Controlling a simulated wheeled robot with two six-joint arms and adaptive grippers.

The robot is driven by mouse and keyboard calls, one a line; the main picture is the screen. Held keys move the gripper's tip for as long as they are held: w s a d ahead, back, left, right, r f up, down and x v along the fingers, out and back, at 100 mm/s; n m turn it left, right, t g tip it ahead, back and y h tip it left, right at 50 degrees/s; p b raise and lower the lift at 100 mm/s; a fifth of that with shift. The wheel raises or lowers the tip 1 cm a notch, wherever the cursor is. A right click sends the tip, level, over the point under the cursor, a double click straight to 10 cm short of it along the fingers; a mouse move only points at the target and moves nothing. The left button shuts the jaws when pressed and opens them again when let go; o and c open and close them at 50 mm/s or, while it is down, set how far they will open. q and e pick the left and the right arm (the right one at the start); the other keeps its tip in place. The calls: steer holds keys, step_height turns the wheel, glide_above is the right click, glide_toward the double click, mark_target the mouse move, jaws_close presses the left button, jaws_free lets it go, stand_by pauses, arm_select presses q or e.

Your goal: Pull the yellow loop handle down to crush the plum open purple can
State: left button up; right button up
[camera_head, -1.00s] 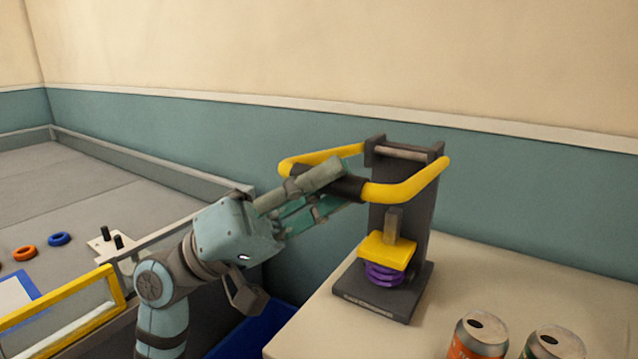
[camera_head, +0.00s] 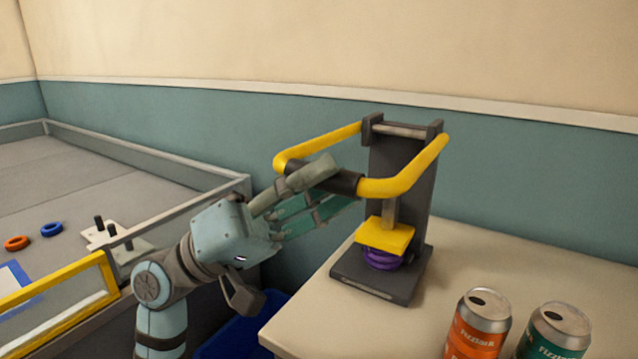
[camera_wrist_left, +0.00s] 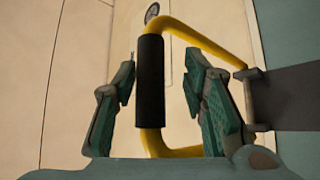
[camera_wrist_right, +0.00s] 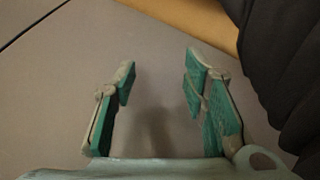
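The can crusher (camera_head: 401,160) stands on the light table, a dark upright with a yellow loop handle (camera_head: 410,175) hinged at its top. The handle slopes down toward the left to a black grip (camera_head: 345,182). Under the yellow press plate (camera_head: 385,236), the purple can (camera_head: 382,260) is squashed into short folds. My left gripper (camera_head: 338,186) is around the black grip. In the left wrist view the grip (camera_wrist_left: 150,85) lies between its parted fingers (camera_wrist_left: 162,70), with gaps at both sides. My right gripper (camera_wrist_right: 160,75) is open and empty over a plain grey surface.
An orange can (camera_head: 477,325) and a teal can (camera_head: 555,332) stand at the table's front right. A blue bin (camera_head: 235,337) is below my left arm. At left is a walled grey field (camera_head: 90,165) with rings and a yellow-framed panel (camera_head: 60,310).

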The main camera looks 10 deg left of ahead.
arm_select(q)
steer(key=v, duration=1.2)
steer(key=shift+s+a, duration=0.1)
